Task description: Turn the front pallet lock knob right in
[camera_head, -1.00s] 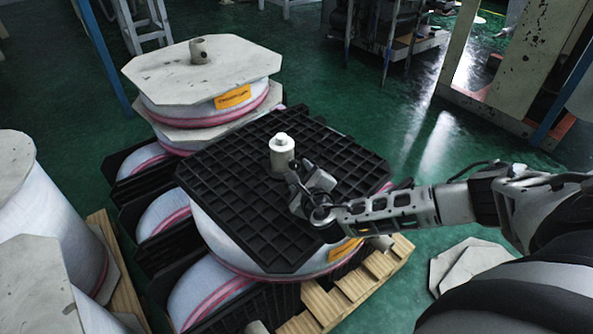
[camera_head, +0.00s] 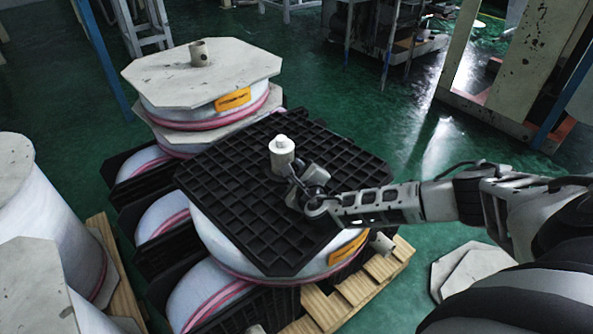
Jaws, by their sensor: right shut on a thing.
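The front pallet lock knob (camera_head: 282,153) is a pale upright cylinder with a small white tip. It stands near the middle of the black grid pallet (camera_head: 235,215) that lies on the front film stack. My right gripper (camera_head: 291,178) comes in from the right, low over the pallet, and is shut on the knob at its lower side. The fingertips are small and partly hidden by the wrist, so how far the knob is screwed in cannot be told.
Behind stands another film stack with a pale octagonal board (camera_head: 165,78) and a short tube (camera_head: 199,52). Large film rolls (camera_head: 45,215) stand at the left. A wooden pallet (camera_head: 385,265) shows beneath the front stack.

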